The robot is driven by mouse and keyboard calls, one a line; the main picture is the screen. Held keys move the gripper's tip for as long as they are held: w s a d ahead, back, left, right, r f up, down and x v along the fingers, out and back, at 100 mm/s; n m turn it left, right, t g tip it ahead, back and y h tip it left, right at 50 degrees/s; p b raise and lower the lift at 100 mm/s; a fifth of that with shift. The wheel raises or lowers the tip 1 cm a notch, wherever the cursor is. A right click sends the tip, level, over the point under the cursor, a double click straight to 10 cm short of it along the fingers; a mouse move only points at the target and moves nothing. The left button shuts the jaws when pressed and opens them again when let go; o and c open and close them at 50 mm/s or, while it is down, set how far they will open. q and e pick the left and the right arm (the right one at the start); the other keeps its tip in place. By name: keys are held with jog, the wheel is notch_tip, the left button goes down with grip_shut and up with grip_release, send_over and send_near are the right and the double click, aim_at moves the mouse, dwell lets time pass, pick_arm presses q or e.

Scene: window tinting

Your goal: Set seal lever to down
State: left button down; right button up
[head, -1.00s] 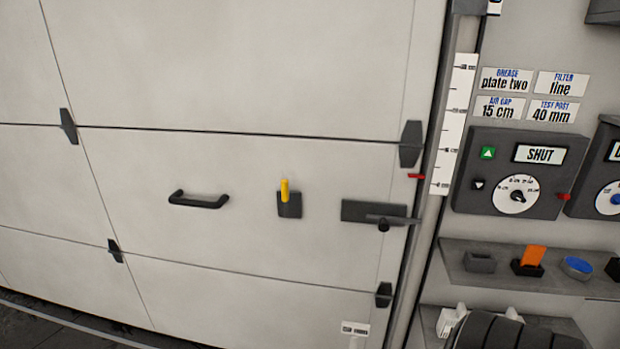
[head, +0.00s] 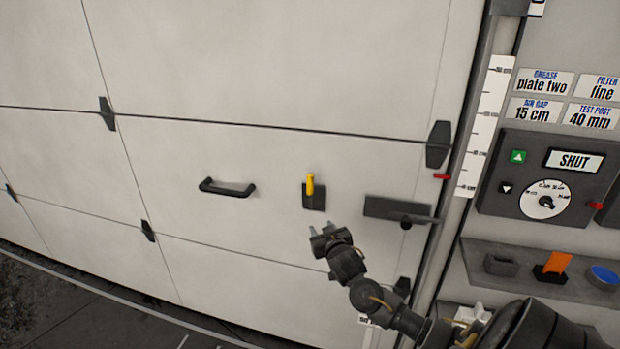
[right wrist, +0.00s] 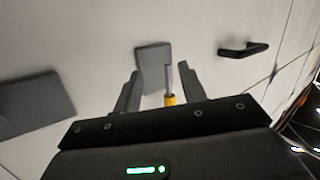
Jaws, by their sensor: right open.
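My right gripper (head: 322,229) is open and empty, just below the lever plate in the head view. In the right wrist view its fingers (right wrist: 160,82) are spread on both sides of the lever in the picture; no contact is visible. My left gripper is not in view.
A black pull handle (head: 227,189) is left of the lever; a dark latch plate with a handle (head: 395,211) is right. A control box (head: 550,175) reads SHUT. A shelf (head: 520,285) holds small items.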

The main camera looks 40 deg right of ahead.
jog(key=m+t, duration=0.1)
jog(key=t, duration=0.1)
send_near(312, 177)
jog(key=shift+h, duration=0.3)
jog(key=p+x, duration=0.3)
jog(key=x, duration=0.7)
jog(key=shift+w+a+f, duration=0.1)
jog(key=shift+a+f, duration=0.05)
jog(key=shift+a, duration=0.05)
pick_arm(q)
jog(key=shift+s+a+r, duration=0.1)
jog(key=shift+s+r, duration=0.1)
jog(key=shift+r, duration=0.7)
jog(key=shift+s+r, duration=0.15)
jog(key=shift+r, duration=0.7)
pick_arm(e)
jog(key=shift+w+d+f, duration=0.1)
jog(key=shift+w+d, duration=0.1)
jog(key=shift+w, duration=0.35)
jog(key=shift+c, duration=0.4)
grip_shut()
